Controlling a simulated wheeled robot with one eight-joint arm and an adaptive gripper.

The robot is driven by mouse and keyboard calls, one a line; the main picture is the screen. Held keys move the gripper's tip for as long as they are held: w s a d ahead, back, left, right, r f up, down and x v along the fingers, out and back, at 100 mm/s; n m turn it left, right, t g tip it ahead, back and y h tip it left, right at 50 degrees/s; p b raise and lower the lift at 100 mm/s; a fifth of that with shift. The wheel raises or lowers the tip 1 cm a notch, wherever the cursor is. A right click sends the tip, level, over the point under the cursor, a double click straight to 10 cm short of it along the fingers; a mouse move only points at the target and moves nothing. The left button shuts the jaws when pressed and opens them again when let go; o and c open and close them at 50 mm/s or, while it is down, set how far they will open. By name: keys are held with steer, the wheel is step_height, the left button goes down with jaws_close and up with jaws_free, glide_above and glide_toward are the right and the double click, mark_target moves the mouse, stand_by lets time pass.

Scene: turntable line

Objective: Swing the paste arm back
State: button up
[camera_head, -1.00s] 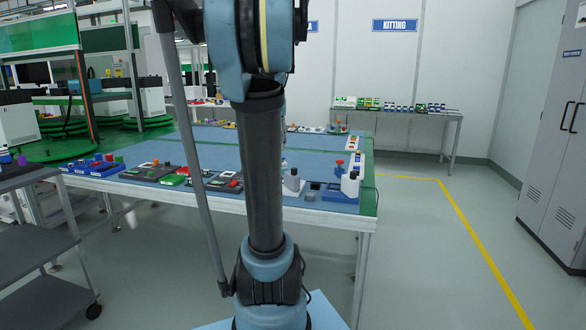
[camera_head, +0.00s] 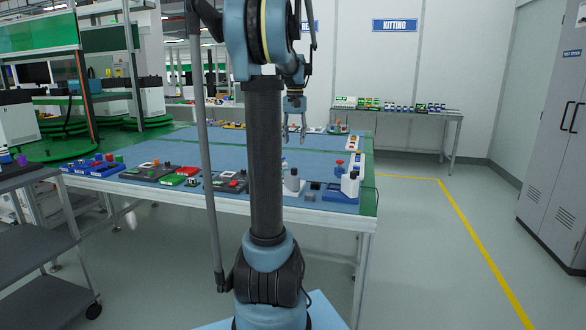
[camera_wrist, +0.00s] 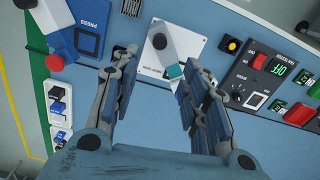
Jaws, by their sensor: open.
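In the wrist view a white plate (camera_wrist: 146,62) with small print lies between and beyond my fingers. On it a light grey swing arm (camera_wrist: 168,56) runs from a dark round pivot (camera_wrist: 160,41) to a teal block (camera_wrist: 175,72) at its end; I take it for the paste arm. My gripper (camera_wrist: 158,68) is open, with one finger either side of the arm and the teal block near the right finger. I cannot tell if they touch. In the head view my gripper (camera_head: 294,132) points down above the blue table; the paste arm cannot be made out there.
A blue PRESS unit (camera_wrist: 88,28) with a red knob (camera_wrist: 55,62) stands left in the wrist view. A black panel (camera_wrist: 262,78) with a green display and red button is at the right. The blue-topped table (camera_head: 215,153) carries several devices along its front edge.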

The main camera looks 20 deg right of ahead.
step_height(320, 180, down, 12)
steer(key=shift+f, duration=0.1)
stand_by(0.4)
steer(key=shift+a, duration=0.1)
jaws_close()
